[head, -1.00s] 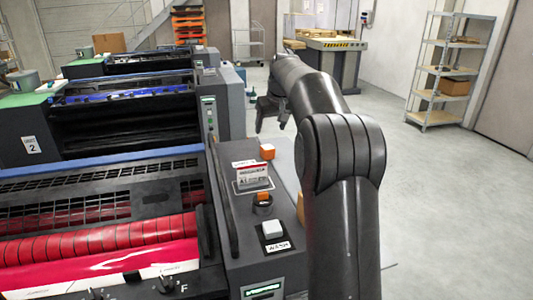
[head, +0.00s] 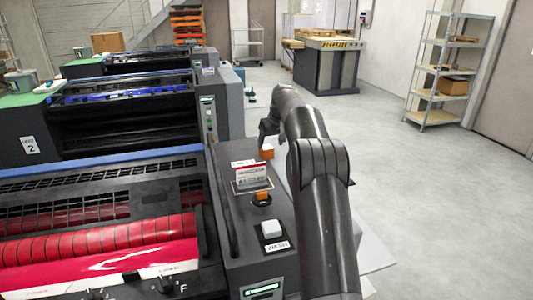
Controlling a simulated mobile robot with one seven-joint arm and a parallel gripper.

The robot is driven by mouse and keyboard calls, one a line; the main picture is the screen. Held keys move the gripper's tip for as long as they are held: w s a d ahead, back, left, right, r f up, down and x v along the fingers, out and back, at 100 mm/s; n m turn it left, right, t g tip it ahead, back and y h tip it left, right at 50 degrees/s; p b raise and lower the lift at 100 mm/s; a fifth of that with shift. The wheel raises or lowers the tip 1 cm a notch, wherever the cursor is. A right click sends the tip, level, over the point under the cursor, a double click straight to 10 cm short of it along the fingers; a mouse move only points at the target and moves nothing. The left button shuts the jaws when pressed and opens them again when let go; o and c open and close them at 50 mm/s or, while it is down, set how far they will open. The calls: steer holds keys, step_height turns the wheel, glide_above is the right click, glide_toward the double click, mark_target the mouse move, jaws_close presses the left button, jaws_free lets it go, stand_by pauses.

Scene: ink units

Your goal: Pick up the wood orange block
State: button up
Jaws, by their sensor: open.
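A small orange block (head: 266,154) with a paler top sits on the grey side console (head: 235,205), near its far right edge.
Nearer on the console are a label card (head: 252,177) in a wire stand, an orange-topped knob (head: 261,198) and a white button (head: 271,229). Red press rollers (head: 100,238) lie to the left. Open floor (head: 440,200) lies to the right.

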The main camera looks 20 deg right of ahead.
mark_target(268, 148)
steer(key=x, duration=0.5)
steer(key=shift+s+a, duration=0.25)
steer(key=c, duration=1.1)
